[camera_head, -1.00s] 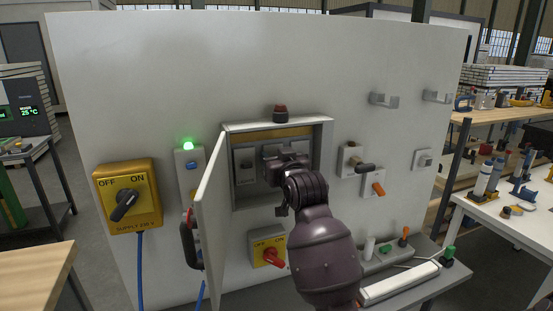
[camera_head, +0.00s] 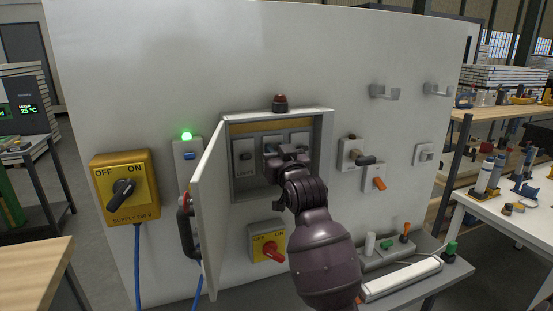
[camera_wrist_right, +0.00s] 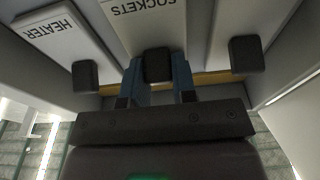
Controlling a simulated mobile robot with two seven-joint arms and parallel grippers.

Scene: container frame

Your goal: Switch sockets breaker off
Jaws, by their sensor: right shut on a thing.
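The open breaker box (camera_head: 228,122) on the white panel holds a row of breakers. The sockets breaker (camera_wrist_right: 145,22) shows its label upside down in the right wrist view, and its black toggle (camera_wrist_right: 157,65) sits between the blue fingers of my right gripper (camera_wrist_right: 158,82). My right gripper (camera_head: 284,160) is shut on this toggle. In the head view the gripper and wrist hide the toggle and much of the breaker. My left gripper is not in view.
The heater breaker (camera_wrist_right: 60,38) and the lights breaker (camera_head: 244,152) flank the middle one closely. The box door (camera_head: 208,215) stands open at the left. A yellow supply switch (camera_head: 125,187) and a red-handled switch (camera_head: 266,242) are on the panel.

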